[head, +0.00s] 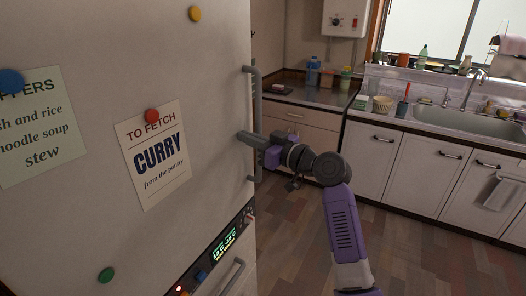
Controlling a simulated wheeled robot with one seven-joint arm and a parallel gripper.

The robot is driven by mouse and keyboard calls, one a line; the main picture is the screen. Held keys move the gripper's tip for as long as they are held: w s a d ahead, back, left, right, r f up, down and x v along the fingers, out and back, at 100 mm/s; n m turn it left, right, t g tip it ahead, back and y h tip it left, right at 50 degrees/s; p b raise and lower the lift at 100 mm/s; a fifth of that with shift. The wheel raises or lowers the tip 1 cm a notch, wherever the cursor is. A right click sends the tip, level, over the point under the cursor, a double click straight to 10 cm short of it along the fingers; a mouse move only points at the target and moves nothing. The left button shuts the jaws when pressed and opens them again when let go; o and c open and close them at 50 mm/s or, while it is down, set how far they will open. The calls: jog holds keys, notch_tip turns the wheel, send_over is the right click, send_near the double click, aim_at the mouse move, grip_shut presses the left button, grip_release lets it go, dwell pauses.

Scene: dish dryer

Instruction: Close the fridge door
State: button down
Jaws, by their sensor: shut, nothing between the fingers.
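The fridge door (95,100) is a large pale panel filling the left of the head view. A grey vertical bar handle (257,95) runs along its right edge. My gripper (243,136) is at the middle of the handle, reaching in from the right. Its grey fingers are shut, with nothing between them, and overlap the handle and the door's right edge. I cannot tell whether they touch the door. The fridge interior is not visible, and how far the door stands open cannot be told from this view.
Paper notes and round magnets are on the door. A lower panel with a lit display (222,243) sits beneath it. A counter with a sink (470,118) and white cabinets (385,165) stand at the back right. The wooden floor (420,255) is clear.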

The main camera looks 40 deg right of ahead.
jog(key=shift+w+a+r, duration=0.35)
jog(key=shift+w, duration=0.2)
jog(key=s+d+b, duration=0.1)
jog(key=s+d, duration=0.1)
jog(key=s, duration=0.6)
jog(key=shift+s+d+f+b, duration=0.3)
jog(key=shift+d+f, duration=0.05)
jog(key=shift+d, duration=0.05)
